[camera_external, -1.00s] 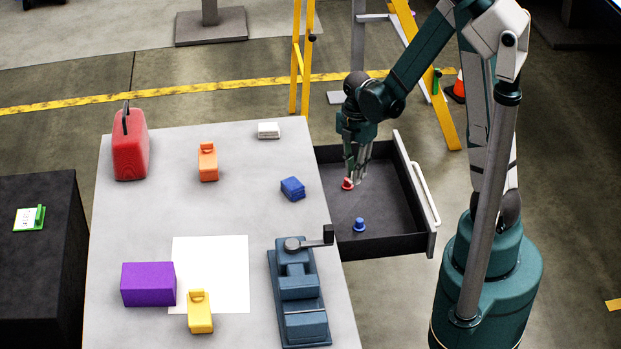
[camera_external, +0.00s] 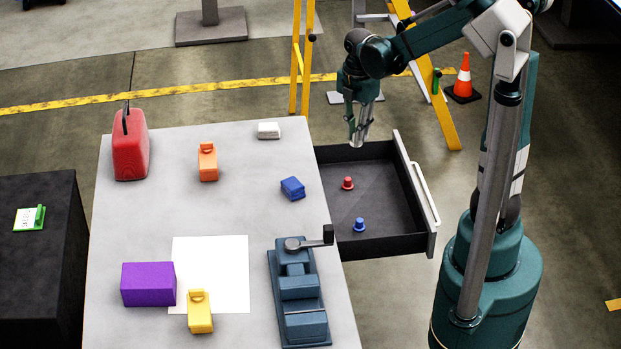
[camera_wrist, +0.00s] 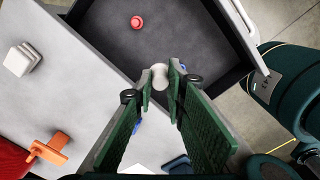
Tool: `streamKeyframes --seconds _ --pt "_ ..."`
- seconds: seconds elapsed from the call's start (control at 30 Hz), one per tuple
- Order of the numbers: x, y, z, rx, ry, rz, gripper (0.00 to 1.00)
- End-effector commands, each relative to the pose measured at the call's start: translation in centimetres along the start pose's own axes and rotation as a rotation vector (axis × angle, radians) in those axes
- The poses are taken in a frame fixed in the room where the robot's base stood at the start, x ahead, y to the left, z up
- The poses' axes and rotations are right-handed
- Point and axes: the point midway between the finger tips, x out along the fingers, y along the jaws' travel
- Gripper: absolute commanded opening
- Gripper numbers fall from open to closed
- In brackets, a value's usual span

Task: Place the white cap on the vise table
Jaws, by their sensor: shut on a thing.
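My gripper (camera_external: 358,136) is above the open drawer, shut on the white cap (camera_external: 357,142). In the wrist view the white cap (camera_wrist: 160,76) is between the fingertips (camera_wrist: 162,90), which partly hide it. The vise table (camera_external: 125,225) is the light grey table to the left of the drawer. The blue-grey vise (camera_external: 300,290) stands at its near right. My gripper is to the right of the table's far right edge, above the drawer's level.
The drawer (camera_external: 385,243) holds a red cap (camera_external: 347,183) and a blue cap (camera_external: 359,224). A blue block (camera_external: 292,188), white block (camera_external: 268,130), orange item (camera_external: 208,162), red can (camera_external: 130,145), purple box (camera_external: 148,284), yellow item (camera_external: 199,312) and white sheet (camera_external: 225,262) are on the table.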

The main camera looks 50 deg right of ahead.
Motion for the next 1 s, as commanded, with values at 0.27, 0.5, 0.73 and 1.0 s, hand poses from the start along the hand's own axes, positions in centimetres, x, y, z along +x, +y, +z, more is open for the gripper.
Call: streamKeyframes --seconds 0.27,0.5,0.73,1.0 --pt "-3.1 -0.1 0.0 0.000 0.000 0.000 0.08" --pt "-4.8 0.6 -0.5 -0.011 0.000 0.000 0.08" --pt "-5.2 2.5 -2.1 -0.050 0.000 0.000 0.08" --pt "-5.8 5.7 -5.4 -0.120 0.000 0.000 0.08"
